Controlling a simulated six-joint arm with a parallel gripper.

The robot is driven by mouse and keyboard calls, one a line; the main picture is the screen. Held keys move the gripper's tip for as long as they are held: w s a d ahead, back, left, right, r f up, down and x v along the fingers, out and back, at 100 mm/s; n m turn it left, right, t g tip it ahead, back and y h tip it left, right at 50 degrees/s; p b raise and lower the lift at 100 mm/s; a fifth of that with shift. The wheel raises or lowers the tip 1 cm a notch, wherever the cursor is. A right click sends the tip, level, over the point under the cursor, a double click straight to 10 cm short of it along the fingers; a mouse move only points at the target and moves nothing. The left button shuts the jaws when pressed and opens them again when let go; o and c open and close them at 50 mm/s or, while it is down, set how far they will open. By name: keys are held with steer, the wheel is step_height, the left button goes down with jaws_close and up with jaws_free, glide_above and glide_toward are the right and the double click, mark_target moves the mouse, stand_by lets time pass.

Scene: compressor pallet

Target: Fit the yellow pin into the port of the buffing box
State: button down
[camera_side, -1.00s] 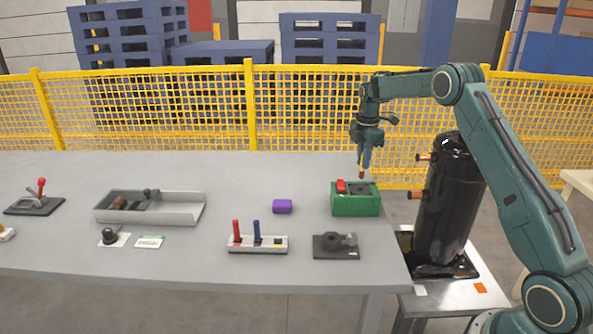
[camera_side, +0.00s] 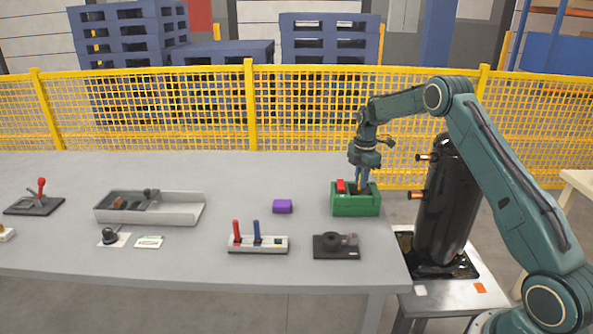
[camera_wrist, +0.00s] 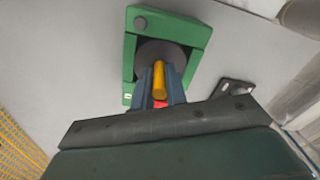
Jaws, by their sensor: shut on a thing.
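The green buffing box (camera_side: 356,207) stands near the right end of the table, with a dark grey disc inside that shows in the wrist view (camera_wrist: 175,55). A red part (camera_side: 341,186) sits at the box's left side. My gripper (camera_side: 362,186) points down into the box's open top, right of the red part. In the wrist view my gripper (camera_wrist: 160,84) is shut on the yellow pin (camera_wrist: 159,77), which lies between the two fingers, over the disc. The pin's lower end and the port are hidden, so I cannot tell whether the pin is in the port.
A holder (camera_side: 270,250) with red and blue pins and a black device (camera_side: 336,246) stand in front of the box. A grey tray (camera_side: 185,211) is farther left. A black tank (camera_side: 450,205) stands right of the table.

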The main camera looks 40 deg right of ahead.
stand_by(0.3)
steer(key=c, duration=1.4)
jaws_free()
steer(key=shift+f, duration=0.1)
step_height(320, 180, up, 12)
steer(key=shift+f, duration=0.25)
steer(key=shift+r, duration=0.4)
